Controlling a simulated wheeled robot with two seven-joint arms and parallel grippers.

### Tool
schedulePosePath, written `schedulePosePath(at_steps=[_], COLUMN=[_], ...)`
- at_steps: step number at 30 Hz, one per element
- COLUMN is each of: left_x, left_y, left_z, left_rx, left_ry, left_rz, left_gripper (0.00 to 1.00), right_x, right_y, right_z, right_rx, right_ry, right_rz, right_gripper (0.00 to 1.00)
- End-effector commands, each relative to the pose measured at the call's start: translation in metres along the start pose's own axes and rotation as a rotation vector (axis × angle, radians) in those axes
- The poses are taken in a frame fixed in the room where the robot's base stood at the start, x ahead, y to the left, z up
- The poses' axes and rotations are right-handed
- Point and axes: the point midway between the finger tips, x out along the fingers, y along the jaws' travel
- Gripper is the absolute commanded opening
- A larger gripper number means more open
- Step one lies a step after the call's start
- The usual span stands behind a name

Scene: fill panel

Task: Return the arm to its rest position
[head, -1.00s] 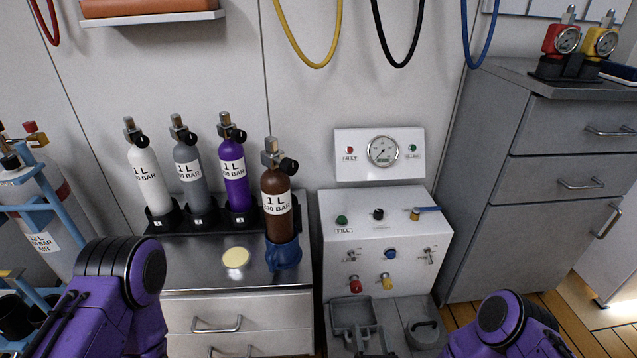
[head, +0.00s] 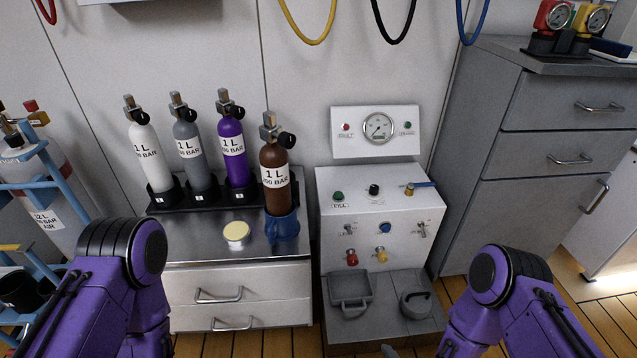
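My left arm, purple with a black joint (head: 122,252), comes in at the lower left in front of the counter. My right arm, also purple and black (head: 508,274), is at the lower right, in front of the grey cabinet.
A brown cylinder (head: 275,168) stands upright in a blue holder (head: 283,227) on the counter. White, grey and purple cylinders (head: 234,150) stand in a black rack behind. The fill panel (head: 380,215) is in the middle; a grey cabinet (head: 535,150) stands right.

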Motion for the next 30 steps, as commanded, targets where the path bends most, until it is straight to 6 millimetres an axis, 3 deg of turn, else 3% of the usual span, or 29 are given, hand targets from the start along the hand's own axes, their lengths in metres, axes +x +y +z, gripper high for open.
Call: schedulePosePath(at_steps=[6, 14, 15, 18, 30], left_x=[0.000, 0.000, 0.018, 0.037, 0.089], left_y=[0.000, 0.000, 0.002, 0.003, 0.008], left_z=[0.000, 0.000, 0.008, 0.018, 0.045], left_rx=[0.000, 0.000, 0.000, 0.002, 0.006], left_ry=[0.000, 0.000, -0.001, -0.008, -0.025], left_rz=[0.000, 0.000, 0.000, 0.001, 0.002], left_gripper=[0.60, 0.60, 0.60, 0.60, 0.60], right_x=[-0.068, -0.156, -0.144, -0.132, -0.100], right_y=[0.031, 0.038, 0.054, 0.071, 0.118], right_z=[-0.074, -0.145, -0.151, -0.156, -0.172], right_rx=[-0.751, -1.327, -1.329, -1.323, -1.317], right_ry=[0.151, 0.147, 0.142, 0.137, 0.121], right_rz=[0.374, 0.824, 0.827, 0.824, 0.830], right_gripper=[0.67, 0.67, 0.67, 0.67, 0.67])
